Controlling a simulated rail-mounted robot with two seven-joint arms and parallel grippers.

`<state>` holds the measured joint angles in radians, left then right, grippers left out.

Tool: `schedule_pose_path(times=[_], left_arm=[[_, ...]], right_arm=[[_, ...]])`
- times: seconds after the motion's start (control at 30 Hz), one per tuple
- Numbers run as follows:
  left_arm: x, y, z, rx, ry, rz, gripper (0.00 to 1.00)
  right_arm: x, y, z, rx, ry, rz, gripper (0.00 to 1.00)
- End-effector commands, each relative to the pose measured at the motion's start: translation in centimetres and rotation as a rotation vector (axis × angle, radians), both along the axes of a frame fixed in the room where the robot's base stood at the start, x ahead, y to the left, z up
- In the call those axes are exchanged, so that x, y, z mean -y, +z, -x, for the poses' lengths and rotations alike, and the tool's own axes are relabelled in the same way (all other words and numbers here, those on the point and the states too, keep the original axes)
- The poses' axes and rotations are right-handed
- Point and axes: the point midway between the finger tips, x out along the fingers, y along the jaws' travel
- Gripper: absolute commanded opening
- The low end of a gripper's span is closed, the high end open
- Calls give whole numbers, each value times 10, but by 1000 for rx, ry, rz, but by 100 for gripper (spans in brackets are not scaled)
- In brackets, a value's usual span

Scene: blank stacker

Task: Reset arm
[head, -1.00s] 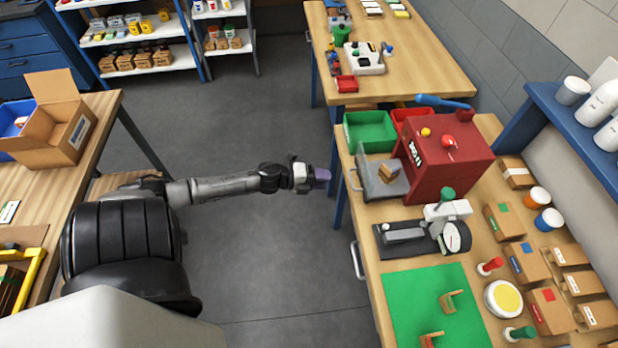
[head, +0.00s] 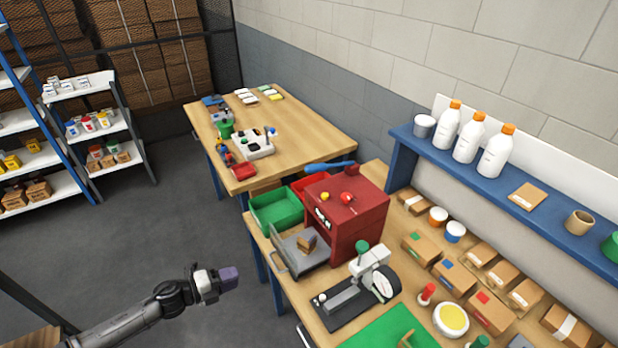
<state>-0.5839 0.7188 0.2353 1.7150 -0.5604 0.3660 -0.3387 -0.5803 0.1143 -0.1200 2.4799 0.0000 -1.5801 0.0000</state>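My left gripper (head: 228,280) is at the lower left of the head view, with its arm coming in from the bottom left. It hangs over the floor, to the left of the workbench and apart from it. Its purple-grey finger end shows, but I cannot make out a gap between the fingers. I see nothing held beyond it. My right arm and gripper are not in the view.
The near workbench (head: 299,308) carries a red machine (head: 345,210), a green bin (head: 276,210), a black-based gauge (head: 352,300) and small cartons. A second table (head: 310,125) stands behind. A blue shelf (head: 500,192) holds white bottles. The grey floor (head: 120,235) is clear.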

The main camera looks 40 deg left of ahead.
Motion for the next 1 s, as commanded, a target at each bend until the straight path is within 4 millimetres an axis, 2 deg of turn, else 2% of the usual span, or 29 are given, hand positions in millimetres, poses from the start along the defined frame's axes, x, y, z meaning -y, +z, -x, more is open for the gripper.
schedule_pose_path(times=[0.23,0.37,0.5,0.6,0.7,0.77,0.87,0.97,1.0], left_arm=[[0,0,0,-3,3,11,34],[-15,-5,-2,-38,103,23,34],[-53,-15,-2,-104,359,43,34],[-76,-14,1,-142,574,82,34],[-87,-11,9,-184,770,135,34],[-86,-11,16,-215,877,171,34],[-72,-16,33,-289,1047,247,34],[-42,-25,58,-397,1201,334,34],[-25,-29,69,-450,1254,370,34]], right_arm=[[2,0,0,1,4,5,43],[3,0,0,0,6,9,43],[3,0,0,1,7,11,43],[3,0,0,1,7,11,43],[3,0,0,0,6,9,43],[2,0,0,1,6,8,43],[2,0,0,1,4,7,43],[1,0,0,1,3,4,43],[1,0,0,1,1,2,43]])
